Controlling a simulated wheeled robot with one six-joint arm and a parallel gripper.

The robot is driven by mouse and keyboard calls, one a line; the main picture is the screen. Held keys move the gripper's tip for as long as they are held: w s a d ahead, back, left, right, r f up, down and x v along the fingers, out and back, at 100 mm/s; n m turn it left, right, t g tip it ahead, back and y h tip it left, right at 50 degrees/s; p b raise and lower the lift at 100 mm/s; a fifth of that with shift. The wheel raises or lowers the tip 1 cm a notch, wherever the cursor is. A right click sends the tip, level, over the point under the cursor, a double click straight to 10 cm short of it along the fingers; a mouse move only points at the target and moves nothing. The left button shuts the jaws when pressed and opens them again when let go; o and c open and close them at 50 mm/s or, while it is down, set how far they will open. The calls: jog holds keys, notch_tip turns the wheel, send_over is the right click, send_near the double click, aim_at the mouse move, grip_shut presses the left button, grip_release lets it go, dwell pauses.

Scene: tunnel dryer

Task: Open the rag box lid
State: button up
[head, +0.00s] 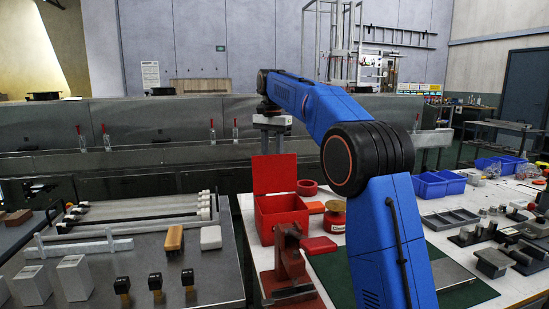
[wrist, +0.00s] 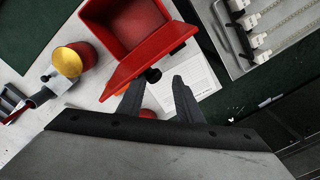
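The red rag box (head: 286,222) stands on the white table in the head view, with its lid (head: 275,174) raised upright at the back. In the wrist view I look into the open box (wrist: 128,22). Its lid (wrist: 145,62) is tilted up on the side nearest me, with a black knob (wrist: 153,75) on it. My gripper (wrist: 158,82) is open. Its two fingers are apart, pointing at the lid, with the knob near the gap between their tips. I cannot tell whether they touch it. In the head view my gripper (head: 272,148) hangs above and behind the lid.
A red vise-like block (head: 290,265) stands in front of the box. A white sheet (wrist: 200,75) lies beside the box. A grey tray table (head: 150,255) with rods stands left.

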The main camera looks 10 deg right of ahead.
jog(key=shift+o, duration=0.9)
jog(key=shift+w+a+f, duration=0.2)
jog(key=shift+a+f, duration=0.2)
jog(key=shift+f, duration=0.2)
jog(key=shift+d+r, duration=0.2)
jog(key=shift+d, duration=0.05)
jog(key=shift+r, duration=0.15)
notch_tip(320, 180, up, 7)
jog(key=shift+s, duration=0.1)
